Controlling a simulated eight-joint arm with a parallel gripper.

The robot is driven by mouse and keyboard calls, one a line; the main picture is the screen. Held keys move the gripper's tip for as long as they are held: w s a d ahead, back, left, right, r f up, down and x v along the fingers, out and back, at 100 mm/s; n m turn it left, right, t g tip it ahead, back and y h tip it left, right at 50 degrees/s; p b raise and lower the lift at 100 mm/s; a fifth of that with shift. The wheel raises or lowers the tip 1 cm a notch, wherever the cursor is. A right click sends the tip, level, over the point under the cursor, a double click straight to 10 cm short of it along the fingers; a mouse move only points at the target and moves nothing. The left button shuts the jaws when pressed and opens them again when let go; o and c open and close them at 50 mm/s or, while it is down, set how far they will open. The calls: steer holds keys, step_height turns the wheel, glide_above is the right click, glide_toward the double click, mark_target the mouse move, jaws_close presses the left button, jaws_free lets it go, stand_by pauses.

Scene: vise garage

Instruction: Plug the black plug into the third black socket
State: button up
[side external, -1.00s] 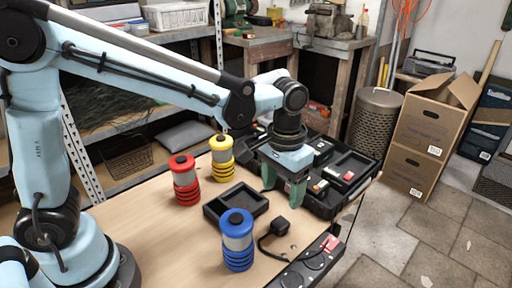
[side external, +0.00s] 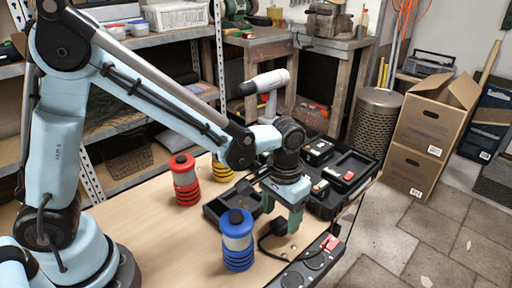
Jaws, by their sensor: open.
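The black plug (side external: 279,227) lies on the wooden table with its cable curling to its left. My gripper (side external: 282,217) is open and points down over the plug, with its green fingers around or just above it. I cannot tell whether the fingers touch it. The black power strip (side external: 304,269) runs along the table's front right edge, with round sockets and a red switch (side external: 332,243) at its far end.
A blue-ringed cylinder (side external: 238,242) stands close left of my gripper. A black tray (side external: 224,205) lies behind it. Red (side external: 185,180) and yellow (side external: 222,168) cylinders stand further back. An open black case (side external: 345,175) lies at the back right. The table's front left is clear.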

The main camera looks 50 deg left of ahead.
steer(key=shift+f, duration=1)
steer(key=c, duration=1.1)
steer(key=shift+r, duration=0.1)
steer(key=shift+r, duration=0.45)
steer(key=r, duration=0.3)
steer(key=shift+s+d+r, duration=0.2)
steer(key=shift+s+r, duration=0.05)
steer(key=s+d+r, duration=0.4)
steer(key=s, duration=0.1)
steer(key=s+d+r, duration=0.2)
steer(key=s+d, duration=0.1)
steer(key=shift+s+r, duration=0.25)
